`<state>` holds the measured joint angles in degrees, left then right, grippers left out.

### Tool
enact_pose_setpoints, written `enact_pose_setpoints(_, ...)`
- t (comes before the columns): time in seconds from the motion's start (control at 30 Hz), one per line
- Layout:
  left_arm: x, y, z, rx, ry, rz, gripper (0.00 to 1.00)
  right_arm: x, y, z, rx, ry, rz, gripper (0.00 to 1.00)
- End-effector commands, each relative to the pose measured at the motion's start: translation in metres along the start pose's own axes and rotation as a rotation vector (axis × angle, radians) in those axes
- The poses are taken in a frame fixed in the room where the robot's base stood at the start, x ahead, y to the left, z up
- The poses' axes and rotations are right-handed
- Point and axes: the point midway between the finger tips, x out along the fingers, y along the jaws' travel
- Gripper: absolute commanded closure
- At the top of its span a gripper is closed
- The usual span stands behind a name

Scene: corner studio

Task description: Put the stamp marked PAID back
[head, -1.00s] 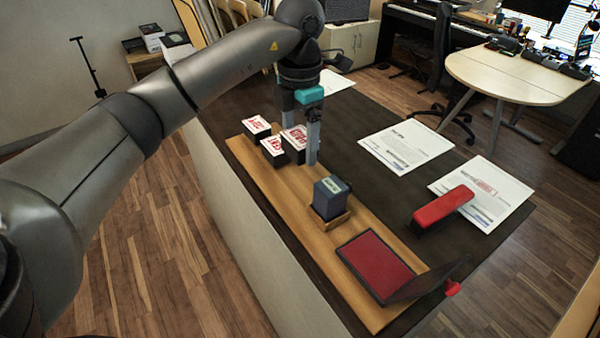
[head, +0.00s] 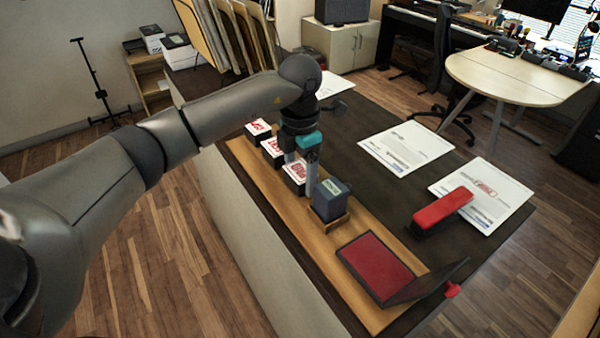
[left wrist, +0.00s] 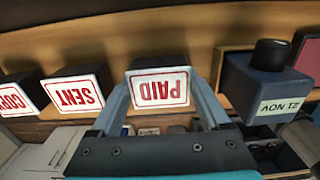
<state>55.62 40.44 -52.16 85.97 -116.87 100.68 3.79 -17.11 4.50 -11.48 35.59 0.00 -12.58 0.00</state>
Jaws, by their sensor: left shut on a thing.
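My left gripper (head: 302,170) is shut on the stamp marked PAID (head: 293,173), a dark block with a white label and red lettering. In the left wrist view the PAID label (left wrist: 160,88) sits upside down between the two fingers. The stamp is at the wooden board (head: 320,243), in line between the SENT stamp (head: 272,147) and the blue-grey date stamp (head: 330,198). I cannot tell whether its base touches the board. The COPY stamp (head: 257,127) stands at the far end of the row. My right gripper is not in view.
The date stamp stands close on the right of the held stamp. An open red ink pad (head: 374,264) lies at the board's near end. A red stapler (head: 443,210) and paper sheets (head: 405,147) lie on the dark desk top (head: 375,205). The desk middle is clear.

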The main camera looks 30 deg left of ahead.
Motion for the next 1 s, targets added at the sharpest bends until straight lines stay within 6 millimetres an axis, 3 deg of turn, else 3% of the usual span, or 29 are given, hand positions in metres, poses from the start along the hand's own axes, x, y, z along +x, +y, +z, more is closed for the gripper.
enact_pose_setpoints(0.03, 0.002, 0.0, 0.0, -0.001, 0.0, 0.0, 0.18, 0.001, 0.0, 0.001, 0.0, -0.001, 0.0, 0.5)
enact_pose_setpoints(0.2, 0.001, 0.0, 0.0, -0.001, 0.001, 0.0, 0.0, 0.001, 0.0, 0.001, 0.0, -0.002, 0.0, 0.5)
enact_pose_setpoints(0.57, -0.007, 0.001, 0.0, -0.001, -0.001, 0.001, 0.0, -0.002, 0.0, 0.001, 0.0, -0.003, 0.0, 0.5)
enact_pose_setpoints(1.0, -0.095, 0.001, 0.001, -0.001, -0.003, 0.002, 0.0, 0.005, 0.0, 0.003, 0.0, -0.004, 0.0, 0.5)
